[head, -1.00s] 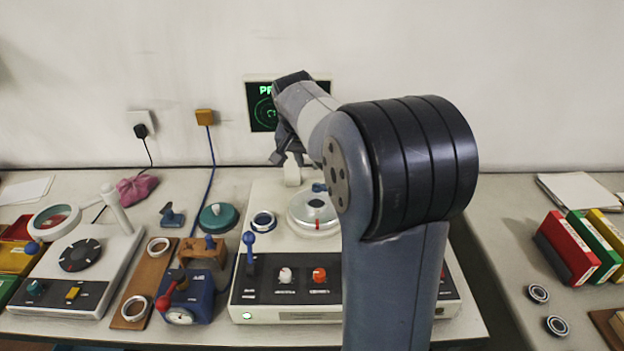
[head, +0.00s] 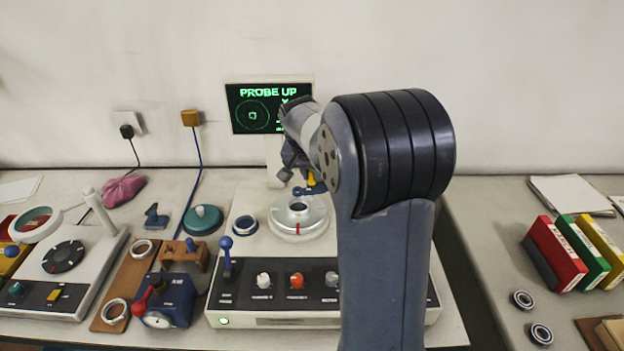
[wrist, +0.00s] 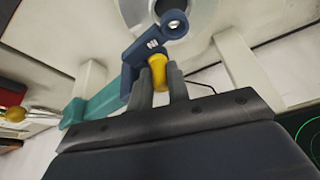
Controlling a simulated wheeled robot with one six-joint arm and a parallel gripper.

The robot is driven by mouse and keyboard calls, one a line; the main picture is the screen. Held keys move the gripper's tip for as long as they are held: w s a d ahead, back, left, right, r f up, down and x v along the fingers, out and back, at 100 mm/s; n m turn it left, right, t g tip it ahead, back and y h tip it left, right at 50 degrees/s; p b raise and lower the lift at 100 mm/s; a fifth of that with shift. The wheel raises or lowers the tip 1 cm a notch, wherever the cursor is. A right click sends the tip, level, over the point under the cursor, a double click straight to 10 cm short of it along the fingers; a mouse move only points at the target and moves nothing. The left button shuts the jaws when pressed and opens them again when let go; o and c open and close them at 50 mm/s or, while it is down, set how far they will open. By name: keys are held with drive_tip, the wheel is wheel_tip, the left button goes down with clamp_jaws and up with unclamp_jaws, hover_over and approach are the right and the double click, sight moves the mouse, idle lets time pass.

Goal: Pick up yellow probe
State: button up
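The yellow probe (wrist: 157,72) is a short yellow cylinder on a dark blue arm (wrist: 146,50) in the wrist view. In the head view the yellow probe (head: 311,180) shows as a small patch above the round silver stage (head: 298,217). My gripper (wrist: 163,82) has its two grey fingers on either side of the probe in the wrist view. In the head view my gripper (head: 296,173) is next to the probe, with its fingers apart. Whether the fingers touch the probe is hard to see.
A screen (head: 268,106) reading "PROBE UP" stands close behind my gripper. The control panel (head: 275,293) with knobs and a blue lever is in front. A teal round pad (head: 202,219) is to the left. Books (head: 560,255) and bearing rings (head: 540,334) are on the right table.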

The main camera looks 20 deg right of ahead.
clamp_jaws()
drive_tip(key=shift+r, duration=0.15)
wheel_tip(320, 180, up, 10)
drive_tip(key=shift+f, duration=0.25)
wheel_tip(320, 180, up, 7)
drive_tip(key=p, duration=0.6)
drive_tip(key=shift+r, duration=0.15)
idle(0.3)
